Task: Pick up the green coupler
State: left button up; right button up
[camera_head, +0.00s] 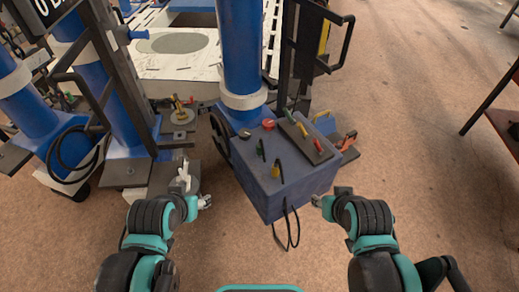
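A small green piece (290,117), which looks like the green coupler, is on a dark plate (311,147) on top of the blue-grey box (290,192). It lies at the far left end of a row with a yellow and a red piece. My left gripper (205,202) is low, left of the box and apart from it. My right gripper (318,201) is beside the box's right front side, well below the green piece. Both grippers are small here and their finger gaps are unclear. I see nothing held in either.
A red knob (269,124), a yellow-ended piece (276,170) and dark upright pieces stand on the box top. A blue column (239,50) rises behind it, and a dark frame with a handle (337,45) stands behind right. Black cables (288,232) hang in front.

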aim_at(258, 151)
jog(key=u, duration=1.8)
jog(key=z, duration=0.4)
jog(key=k+l+z, duration=0.1)
jog(key=l+z, duration=0.3)
jog(key=l, duration=0.4)
jog(key=l+z, duration=0.4)
jog(key=l, duration=1.15)
jog(key=i+l, duration=0.15)
jog(key=l, duration=0.5)
